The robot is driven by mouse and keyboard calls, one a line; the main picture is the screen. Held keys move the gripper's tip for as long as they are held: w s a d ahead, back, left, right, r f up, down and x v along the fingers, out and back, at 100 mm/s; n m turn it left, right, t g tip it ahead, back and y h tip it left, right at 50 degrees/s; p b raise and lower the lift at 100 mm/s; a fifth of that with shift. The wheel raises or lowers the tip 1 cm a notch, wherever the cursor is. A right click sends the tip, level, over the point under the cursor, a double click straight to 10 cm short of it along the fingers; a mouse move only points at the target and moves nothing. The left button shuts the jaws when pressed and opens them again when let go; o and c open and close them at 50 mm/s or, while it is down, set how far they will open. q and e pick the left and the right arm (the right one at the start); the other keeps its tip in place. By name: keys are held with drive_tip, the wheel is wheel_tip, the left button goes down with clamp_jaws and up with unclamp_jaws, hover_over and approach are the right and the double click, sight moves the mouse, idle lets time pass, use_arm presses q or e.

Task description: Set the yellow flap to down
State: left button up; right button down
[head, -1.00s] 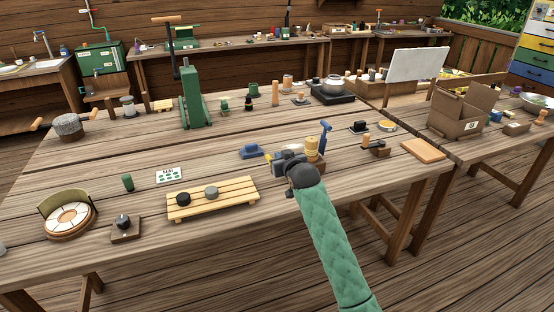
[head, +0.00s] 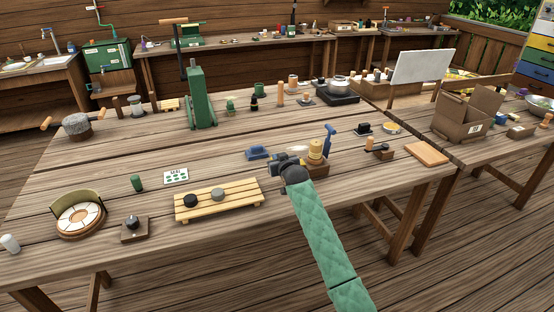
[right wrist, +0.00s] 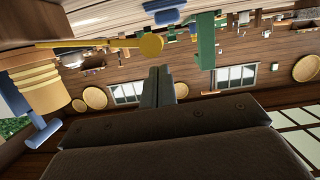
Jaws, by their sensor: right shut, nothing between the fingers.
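The yellow flap (right wrist: 95,43) shows in the right wrist view as a thin, nearly level bar with a round disc end (right wrist: 151,45). Its other end runs toward a ribbed yellow cylinder (right wrist: 40,90) with a blue handle (right wrist: 40,135). My right gripper (head: 273,162) is shut and empty, just left of the cylinder. In the wrist view its fingertips (right wrist: 159,78) lie just below the disc; contact is unclear. My left gripper is out of view.
A blue object (head: 258,153) lies just left of my right gripper. A slatted wooden rack (head: 240,196) with two round pieces stands nearer the front. Small wooden-based items (head: 378,151) stand to the right. The tabletop between the rack and gripper is fairly clear.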

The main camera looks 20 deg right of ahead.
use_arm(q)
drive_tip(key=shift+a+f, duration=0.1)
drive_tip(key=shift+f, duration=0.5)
use_arm(e)
drive_tip(key=shift+f, duration=0.65)
